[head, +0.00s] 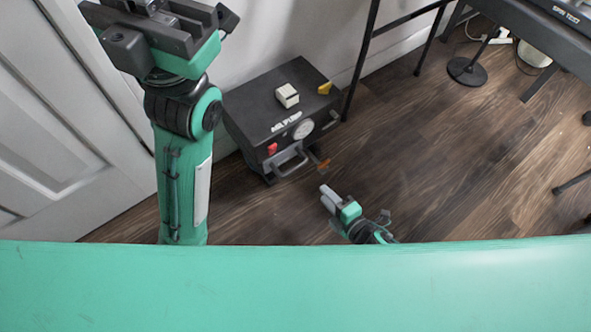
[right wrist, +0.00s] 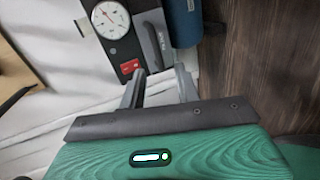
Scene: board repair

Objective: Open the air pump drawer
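The air pump (head: 262,101) is a black box on the floor in the middle of the head view. Its front has a round gauge (head: 303,129), a red switch (head: 271,148) and a grey handle (head: 290,160). I cannot tell whether its drawer is open at all. My right gripper (head: 325,194) is low, right of and apart from the handle. In the right wrist view its fingers (right wrist: 160,85) are spread and empty. The handle (right wrist: 153,45) lies ahead of them, beside a dark blue part (right wrist: 184,24). My left gripper (head: 175,15) is raised at top left, its tips cut off.
A small cream block (head: 287,95) and a yellow piece (head: 325,88) lie on the pump's top. An orange part (head: 322,166) shows near its front right corner. A black table leg (head: 361,60) stands right behind the pump. A white door (head: 60,120) is left.

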